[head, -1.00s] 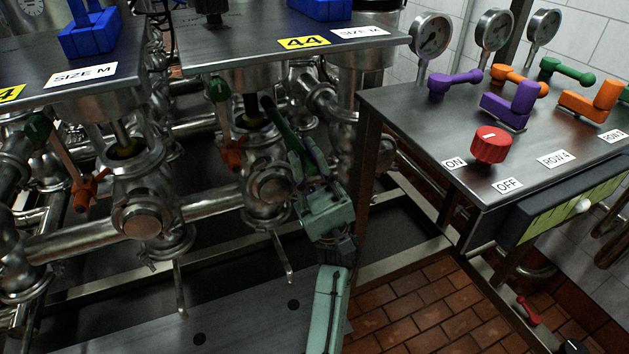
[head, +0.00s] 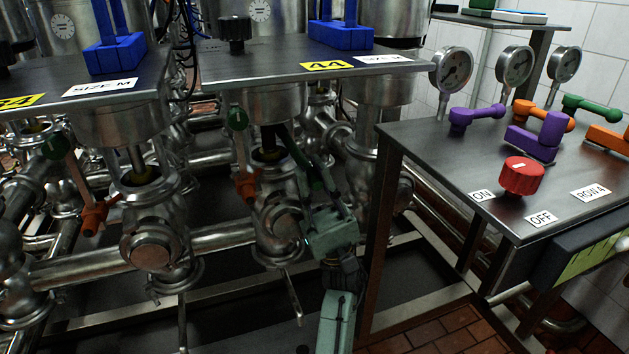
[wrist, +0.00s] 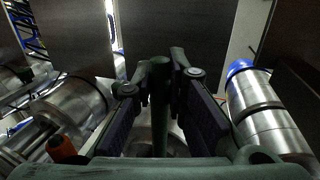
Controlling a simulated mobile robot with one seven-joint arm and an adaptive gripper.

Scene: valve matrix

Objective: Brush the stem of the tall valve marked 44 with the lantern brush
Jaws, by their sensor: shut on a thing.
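The tall valve (head: 276,205) stands below the table edge with the yellow 44 label (head: 326,65). Its open lantern section, under the steel cylinder, shows a dark upright part (head: 267,138); I cannot tell whether this is stem or brush bristles. My gripper (head: 318,180) is at the right of this valve, shut on the green handle of the lantern brush (head: 298,154). The handle tilts up and left towards the lantern opening. In the wrist view the green handle (wrist: 160,105) stands between the dark finger pads of my gripper (wrist: 166,75). The brush head is not clearly visible.
A neighbouring valve (head: 150,215) stands at left, with orange handles (head: 92,217) (head: 246,185) nearby. Pipes run behind. A steel control table (head: 440,165) with a red knob (head: 522,176) stands close at right. The table above carries blue holders (head: 340,36).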

